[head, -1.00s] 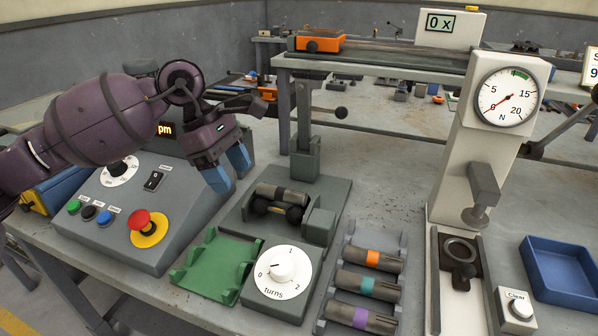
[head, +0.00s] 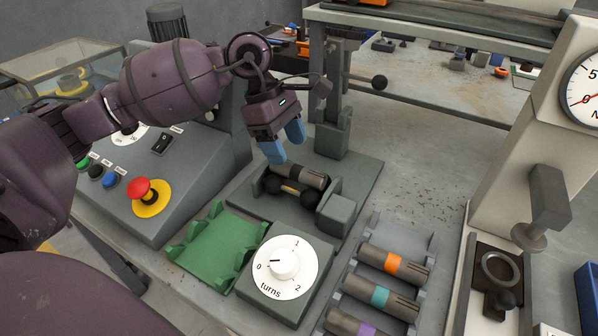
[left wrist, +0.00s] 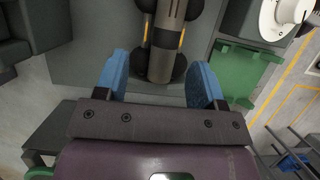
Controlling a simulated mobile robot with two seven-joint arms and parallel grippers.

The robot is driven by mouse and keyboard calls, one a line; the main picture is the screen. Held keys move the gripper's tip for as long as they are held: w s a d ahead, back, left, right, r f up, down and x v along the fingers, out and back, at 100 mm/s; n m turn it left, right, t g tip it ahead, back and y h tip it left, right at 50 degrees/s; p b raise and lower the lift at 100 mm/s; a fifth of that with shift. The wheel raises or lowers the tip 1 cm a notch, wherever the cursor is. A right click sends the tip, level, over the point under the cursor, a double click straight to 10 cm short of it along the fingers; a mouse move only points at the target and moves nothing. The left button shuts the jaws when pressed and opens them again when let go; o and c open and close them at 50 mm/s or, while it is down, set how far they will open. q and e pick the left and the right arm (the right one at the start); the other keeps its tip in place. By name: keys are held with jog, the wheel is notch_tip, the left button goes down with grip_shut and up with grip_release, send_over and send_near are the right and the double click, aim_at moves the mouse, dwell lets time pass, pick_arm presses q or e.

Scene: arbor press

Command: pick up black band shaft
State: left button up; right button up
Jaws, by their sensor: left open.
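The black band shaft (head: 306,176) lies on dark rollers on the grey arbor press base. In the left wrist view the shaft (left wrist: 162,62) runs up the picture between my fingers, with a dark band around it. My left gripper (head: 284,143) has blue fingertips, is open and empty, and hangs just above and behind the shaft. In the left wrist view its fingers (left wrist: 162,72) stand on either side of the shaft's near end, apart from it. My right gripper is not in view.
A green cradle (head: 215,245) and a turns dial (head: 284,262) stand in front of the press. A grey rack (head: 425,243) at the right holds orange, teal and purple band shafts. A control box with a red stop button (head: 140,187) is at left. The press column (head: 335,130) rises close behind.

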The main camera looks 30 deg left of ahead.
aim_at(296, 166)
pick_arm(q)
jog(key=x, duration=0.4)
jog(key=shift+s+d+r, duration=0.1)
jog(key=shift+s+d, duration=0.2)
jog(key=shift+s, duration=0.05)
jog(key=shift+d+f, duration=0.25)
jog(key=shift+f, duration=0.25)
grip_shut()
